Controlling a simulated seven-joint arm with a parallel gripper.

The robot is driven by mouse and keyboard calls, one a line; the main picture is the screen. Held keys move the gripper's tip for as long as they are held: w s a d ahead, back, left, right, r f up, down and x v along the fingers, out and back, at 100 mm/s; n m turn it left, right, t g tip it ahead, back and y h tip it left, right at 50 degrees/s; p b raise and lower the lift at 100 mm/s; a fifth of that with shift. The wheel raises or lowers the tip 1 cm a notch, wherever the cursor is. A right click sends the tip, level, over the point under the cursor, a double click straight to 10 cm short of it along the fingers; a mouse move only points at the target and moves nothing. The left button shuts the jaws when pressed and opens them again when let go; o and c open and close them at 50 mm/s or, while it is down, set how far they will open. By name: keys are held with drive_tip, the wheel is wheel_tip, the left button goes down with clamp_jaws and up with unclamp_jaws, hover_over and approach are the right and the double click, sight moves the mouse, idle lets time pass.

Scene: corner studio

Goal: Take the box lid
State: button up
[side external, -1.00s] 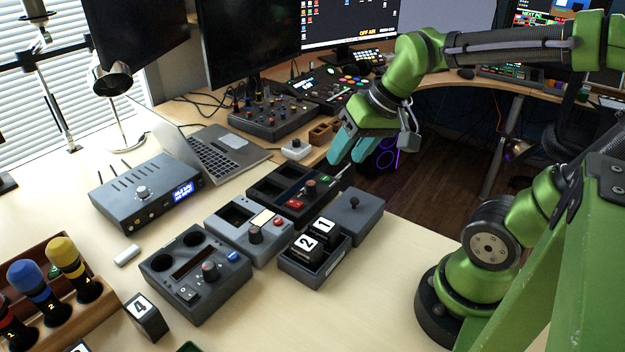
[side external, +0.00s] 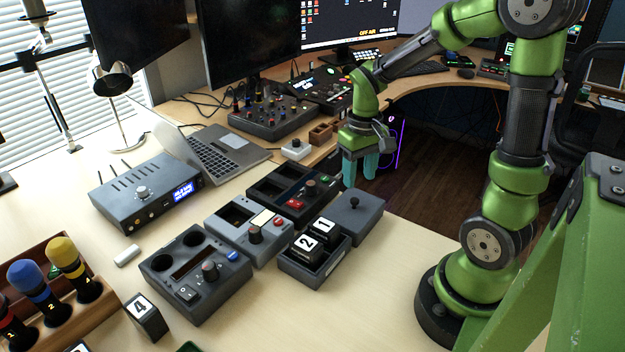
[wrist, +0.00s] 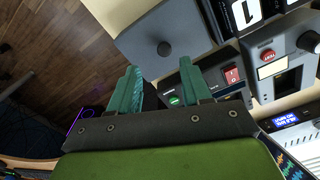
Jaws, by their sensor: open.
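The box lid (side external: 357,221) is a flat grey square with a small dark knob on top. It lies on the table just right of the open grey box (side external: 313,274), which holds number blocks marked 2 and 1. My gripper (side external: 359,182) points down above and behind the lid, with teal fingers. It is open and empty.
Grey control panels (side external: 250,229) stand left of the box, with a dark one (side external: 292,190) close to my fingers. A laptop (side external: 220,150) and a blue-grey device (side external: 147,194) lie farther left. Bare table lies right of the lid.

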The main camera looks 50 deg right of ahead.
sight(355, 199)
drive_tip(key=shift+w+a+f, duration=0.1)
drive_tip(key=shift+a+f, duration=0.05)
drive_tip(key=shift+f, duration=1.6)
drive_tip(key=shift+a+f, duration=0.15)
drive_tip(key=shift+f, duration=1.6)
clamp_jaws()
